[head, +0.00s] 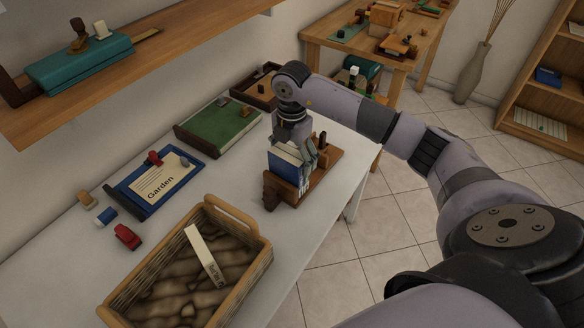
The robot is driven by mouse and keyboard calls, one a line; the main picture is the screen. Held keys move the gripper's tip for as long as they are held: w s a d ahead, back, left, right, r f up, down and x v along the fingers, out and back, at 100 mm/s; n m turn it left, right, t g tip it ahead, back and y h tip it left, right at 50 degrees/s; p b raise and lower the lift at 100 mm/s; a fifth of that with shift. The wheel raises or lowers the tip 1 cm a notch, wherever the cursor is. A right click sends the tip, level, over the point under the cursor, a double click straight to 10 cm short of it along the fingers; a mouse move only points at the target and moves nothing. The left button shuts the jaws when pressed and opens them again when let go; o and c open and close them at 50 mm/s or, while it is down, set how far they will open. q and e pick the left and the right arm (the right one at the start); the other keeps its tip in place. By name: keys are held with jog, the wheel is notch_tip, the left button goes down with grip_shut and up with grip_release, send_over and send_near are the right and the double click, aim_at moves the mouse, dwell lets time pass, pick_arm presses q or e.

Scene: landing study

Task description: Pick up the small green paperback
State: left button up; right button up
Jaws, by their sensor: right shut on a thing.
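A small wooden book rack (270,194) stands near the right edge of the white table, with a few upright books in it. A blue book (283,169) is at its left side. My right gripper (307,158) reaches down into the rack from above, beside the blue book, and is shut on a thin book. The fingers cover most of that book; only a little grey-green shows, so it seems to be the small green paperback. It is still among the other books. My left gripper is not in view.
A wicker basket (262,262) with a white labelled strip stands in front. A wooden shelf (190,42) overhangs the back.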

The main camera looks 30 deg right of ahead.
jog(key=shift+c, duration=1)
jog(key=shift+r, duration=0.1)
